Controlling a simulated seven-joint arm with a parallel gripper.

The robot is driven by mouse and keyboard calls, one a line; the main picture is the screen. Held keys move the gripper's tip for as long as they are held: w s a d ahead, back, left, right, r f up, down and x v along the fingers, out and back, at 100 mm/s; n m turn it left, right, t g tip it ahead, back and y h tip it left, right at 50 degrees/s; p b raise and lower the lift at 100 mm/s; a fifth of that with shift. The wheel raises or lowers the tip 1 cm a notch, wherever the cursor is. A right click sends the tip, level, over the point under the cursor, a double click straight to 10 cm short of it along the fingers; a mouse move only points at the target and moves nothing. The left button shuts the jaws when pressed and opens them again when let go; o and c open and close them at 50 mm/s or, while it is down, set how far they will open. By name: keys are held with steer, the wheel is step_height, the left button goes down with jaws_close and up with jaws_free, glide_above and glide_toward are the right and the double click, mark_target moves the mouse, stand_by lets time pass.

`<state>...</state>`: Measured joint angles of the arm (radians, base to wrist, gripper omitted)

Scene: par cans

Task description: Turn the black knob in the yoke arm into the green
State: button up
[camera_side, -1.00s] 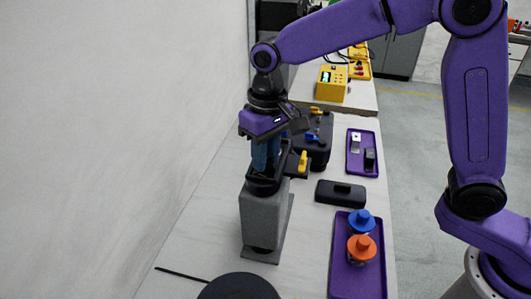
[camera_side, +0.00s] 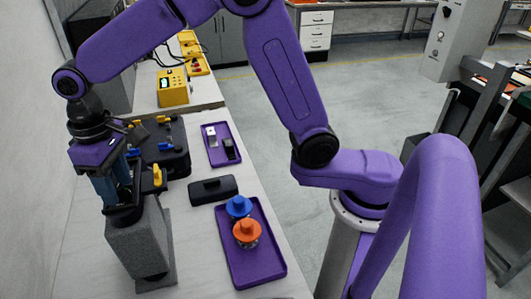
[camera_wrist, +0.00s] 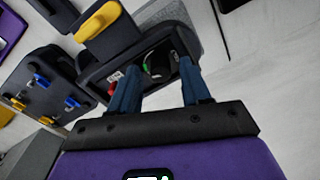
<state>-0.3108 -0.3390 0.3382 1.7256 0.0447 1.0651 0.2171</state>
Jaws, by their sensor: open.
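The black knob (camera_wrist: 160,64) sits in a recess of the black yoke arm (camera_wrist: 103,67) in the wrist view. A green mark (camera_wrist: 146,66) shows just left of the knob, and a red patch (camera_wrist: 113,85) lies further left. My gripper (camera_wrist: 160,74) is open, with one blue finger on each side of the recess. Contact with the knob cannot be made out. In the side view my gripper (camera_side: 114,192) points down at the yoke on a grey block (camera_side: 140,246); the knob is hidden there. A yellow handle (camera_wrist: 97,20) stands out beside the yoke.
A black case with yellow and blue levers (camera_side: 165,146) stands behind. A purple tray (camera_side: 262,265) holds blue (camera_side: 238,206) and orange (camera_side: 247,232) knobbed parts. A black box (camera_side: 213,190) and another purple tray (camera_side: 222,158) lie beyond. A wall runs close on the left.

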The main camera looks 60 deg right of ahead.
steer(key=n, duration=0.7)
steer(key=shift+s, duration=0.15)
steer(key=n, duration=0.7)
steer(key=shift+a, duration=0.1)
step_height(320, 180, up, 18)
steer(key=f, duration=0.1)
steer(key=s+d+f+m, duration=0.2)
steer(key=s+d+f, duration=0.6)
steer(key=s, duration=0.3)
steer(key=s+d+f+m, duration=0.3)
steer(key=s+d+f, duration=0.5)
steer(key=s+d, duration=0.3)
steer(key=shift+s+d+f+m, duration=0.2)
steer(key=shift+s+d+m, duration=0.1)
steer(key=shift+s, duration=0.1)
steer(key=shift+m, duration=0.3)
steer(key=shift+s+d+f, duration=0.5)
steer(key=shift+s+d, duration=0.15)
steer(key=shift+s+d+f, duration=0.45)
steer(key=shift+s+d, duration=0.2)
stand_by(1.2)
